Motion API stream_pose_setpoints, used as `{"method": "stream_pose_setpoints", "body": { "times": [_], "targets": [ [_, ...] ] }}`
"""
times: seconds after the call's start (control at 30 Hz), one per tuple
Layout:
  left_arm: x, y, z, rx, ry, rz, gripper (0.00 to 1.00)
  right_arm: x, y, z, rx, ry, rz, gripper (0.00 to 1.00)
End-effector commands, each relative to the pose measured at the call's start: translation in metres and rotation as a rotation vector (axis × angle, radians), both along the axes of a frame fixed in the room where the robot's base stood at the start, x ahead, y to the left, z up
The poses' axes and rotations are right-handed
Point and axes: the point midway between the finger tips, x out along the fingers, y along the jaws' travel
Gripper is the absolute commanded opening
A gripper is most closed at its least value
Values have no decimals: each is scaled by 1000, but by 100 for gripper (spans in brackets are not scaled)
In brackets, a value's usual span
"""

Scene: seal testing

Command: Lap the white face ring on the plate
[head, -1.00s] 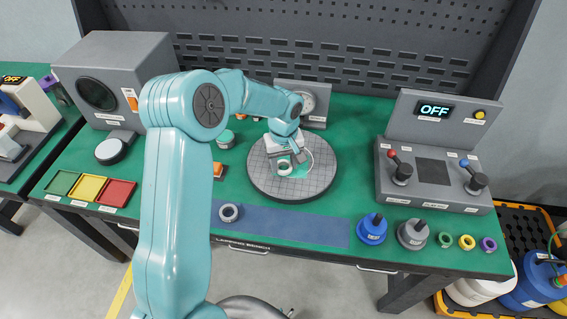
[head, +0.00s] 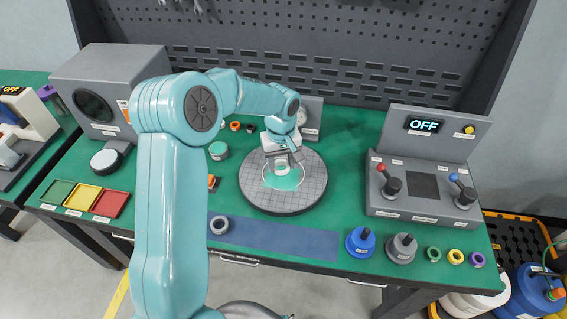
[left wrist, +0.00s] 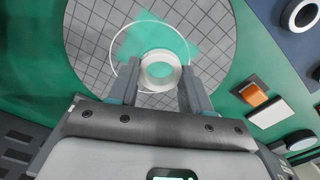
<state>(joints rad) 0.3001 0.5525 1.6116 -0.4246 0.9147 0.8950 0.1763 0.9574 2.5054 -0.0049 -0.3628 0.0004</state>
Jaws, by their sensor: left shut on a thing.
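The white face ring (head: 282,168) is on the round grey gridded plate (head: 262,199), over a teal patch inside a thin white circle. My left gripper (head: 281,163) points down over the plate and is shut on the ring. In the left wrist view the ring (left wrist: 160,70) sits between the two fingers of my left gripper (left wrist: 159,84), with the plate (left wrist: 84,40) close beneath it. Whether the ring touches the plate all round cannot be told. My right gripper is not in view.
A control box (head: 424,186) with two levers and an OFF display stands at right. Blue (head: 360,242) and grey (head: 401,248) knobbed weights stand at the front right. Coloured trays (head: 83,199) lie at left.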

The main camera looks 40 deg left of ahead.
Motion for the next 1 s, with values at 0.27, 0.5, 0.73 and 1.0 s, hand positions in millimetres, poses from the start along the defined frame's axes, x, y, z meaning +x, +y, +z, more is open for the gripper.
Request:
{"method": "stream_pose_setpoints", "body": {
  "times": [0.27, 0.5, 0.73, 1.0],
  "targets": [
    [-2, 3, 32, 0, 0, -4, 19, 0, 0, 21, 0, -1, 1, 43],
    [-2, 5, 42, 1, 1, -6, 19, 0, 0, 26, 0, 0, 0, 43],
    [-2, 5, 41, 1, 1, -7, 19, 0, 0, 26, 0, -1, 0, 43],
    [-2, 5, 28, 1, 1, -7, 19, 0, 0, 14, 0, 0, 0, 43]
  ]
}}
